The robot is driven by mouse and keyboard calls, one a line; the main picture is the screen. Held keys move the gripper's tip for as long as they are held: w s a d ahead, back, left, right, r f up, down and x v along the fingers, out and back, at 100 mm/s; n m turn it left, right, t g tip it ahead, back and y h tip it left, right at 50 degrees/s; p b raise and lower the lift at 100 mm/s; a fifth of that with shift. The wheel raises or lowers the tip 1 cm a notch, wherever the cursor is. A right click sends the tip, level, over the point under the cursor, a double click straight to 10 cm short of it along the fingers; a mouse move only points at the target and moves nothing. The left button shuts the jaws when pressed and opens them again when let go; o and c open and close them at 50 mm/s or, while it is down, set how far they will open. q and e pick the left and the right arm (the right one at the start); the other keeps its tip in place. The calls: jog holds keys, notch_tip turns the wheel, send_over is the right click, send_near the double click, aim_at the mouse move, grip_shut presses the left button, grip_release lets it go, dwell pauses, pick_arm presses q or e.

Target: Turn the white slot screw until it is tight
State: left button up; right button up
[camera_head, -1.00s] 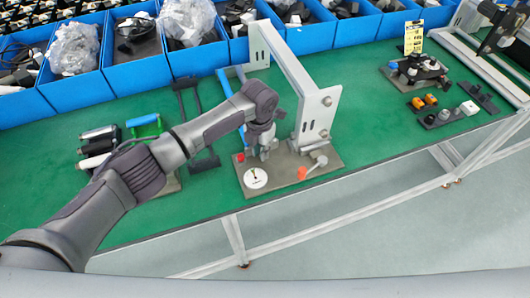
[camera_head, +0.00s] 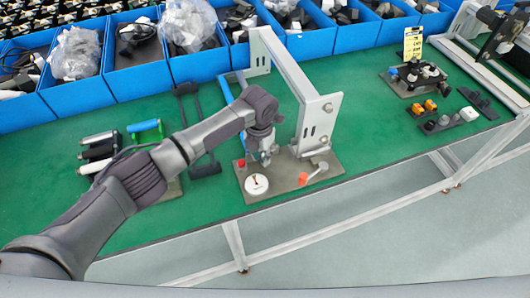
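My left gripper (camera_head: 264,158) points down over a grey-brown base plate (camera_head: 285,187) in the middle of the green table. Its fingers are small and partly hidden by the wrist, so I cannot tell whether they are open or shut. I cannot make out the white slot screw for certain; it may be hidden under the gripper. A white round dial (camera_head: 257,184) with a small coloured mark sits at the plate's front left. A red button (camera_head: 241,164) is left of the gripper. An orange-headed lever with a pale arm (camera_head: 312,174) is to the right. My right gripper is out of view.
A white metal frame (camera_head: 320,118) stands close to the right of the gripper. Blue bins (camera_head: 202,65) line the back. Rollers (camera_head: 98,148) lie at the left, and small parts and a yellow sign (camera_head: 413,42) at the right. Green table between frame and sign is clear.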

pick_arm(q)
jog(key=n+p, duration=0.1)
jog(key=n, duration=0.3)
jog(key=d+n+p, duration=0.1)
jog(key=n, duration=0.1)
jog(key=shift+d+r+p, duration=0.1)
jog(key=shift+r+p, duration=0.15)
jog(key=shift+p, duration=0.05)
jog(key=n, duration=0.2)
jog(key=shift+s+d+f+n+p, duration=0.15)
jog(key=shift+s+f+n+p, duration=0.05)
jog(key=shift+n+p, duration=0.2)
jog(key=n, duration=0.2)
jog(key=shift+d+n+p, duration=0.15)
jog(key=shift+n+p, duration=0.15)
jog(key=shift+p, duration=0.1)
jog(key=n, duration=0.2)
jog(key=n+p, duration=0.1)
jog(key=n, duration=0.1)
jog(key=shift+w+d, duration=0.15)
jog(key=shift+d, duration=0.1)
jog(key=n, duration=0.3)
jog(key=shift+w+d+f+n, duration=0.1)
jog(key=shift+d+n, duration=0.05)
jog(key=shift+n, duration=0.25)
jog(key=shift+w+d, duration=0.1)
jog(key=shift+w, duration=0.15)
